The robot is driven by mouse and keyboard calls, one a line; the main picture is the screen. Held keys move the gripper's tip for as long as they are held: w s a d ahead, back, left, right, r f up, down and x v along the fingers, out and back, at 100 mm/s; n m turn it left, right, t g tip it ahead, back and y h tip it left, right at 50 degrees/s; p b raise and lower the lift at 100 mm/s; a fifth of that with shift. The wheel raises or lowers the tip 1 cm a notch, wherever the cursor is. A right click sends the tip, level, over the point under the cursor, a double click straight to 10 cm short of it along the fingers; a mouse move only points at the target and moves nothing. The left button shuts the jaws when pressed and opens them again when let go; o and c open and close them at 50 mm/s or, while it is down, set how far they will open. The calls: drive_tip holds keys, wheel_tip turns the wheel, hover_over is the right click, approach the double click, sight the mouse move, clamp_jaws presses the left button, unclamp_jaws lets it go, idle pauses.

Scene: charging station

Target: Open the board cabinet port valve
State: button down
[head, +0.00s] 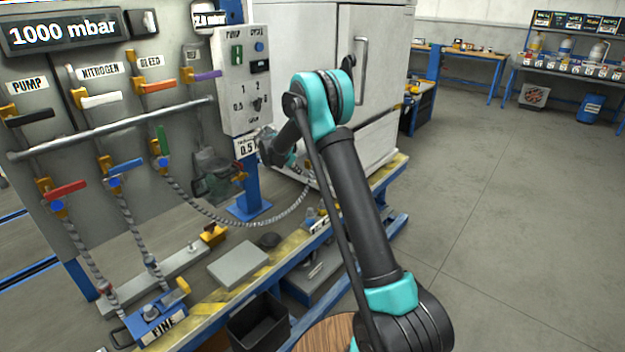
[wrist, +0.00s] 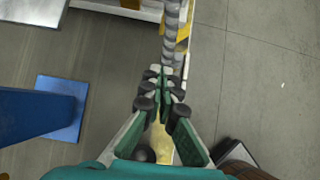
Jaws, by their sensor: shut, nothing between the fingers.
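The valve board (head: 105,180) at the left carries several coloured valve handles, and I can read no cabinet label on it. A green handle (head: 161,139) stands upright at its lower right. A grey ribbed hose (head: 225,222) hangs from that valve and runs toward the white cabinet (head: 375,80). A purple handle (head: 207,76) lies nearly level at the upper right. My gripper (head: 290,162) is right of the board, before the cabinet, partly hidden by my arm. In the wrist view its fingers (wrist: 161,75) are shut and empty, with the ribbed hose (wrist: 175,22) just beyond the tips.
A grey control box (head: 245,80) and blue post (head: 247,200) stand between board and cabinet; the post's blue foot also shows in the wrist view (wrist: 62,100). A grey block (head: 238,264) and a blue FINE unit (head: 157,318) sit on the bench. Open floor (head: 500,220) lies right.

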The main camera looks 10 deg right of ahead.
sight(317, 180)
drive_tip(key=shift+w+d+r+x, duration=0.2)
drive_tip(key=shift+w+r+x, duration=0.1)
drive_tip(key=shift+x, duration=1.85)
drive_tip(key=shift+w+d+r+x, duration=0.25)
drive_tip(key=shift+x, duration=1.9)
drive_tip(key=shift+w+d+r+x, duration=0.2)
drive_tip(key=shift+w+r+x, duration=0.1)
drive_tip(key=shift+x, duration=1.85)
drive_tip(key=shift+d, duration=0.1)
drive_tip(key=shift+w+d+f, duration=0.3)
drive_tip(key=shift+w+d, duration=0.1)
drive_tip(key=shift+d, duration=0.05)
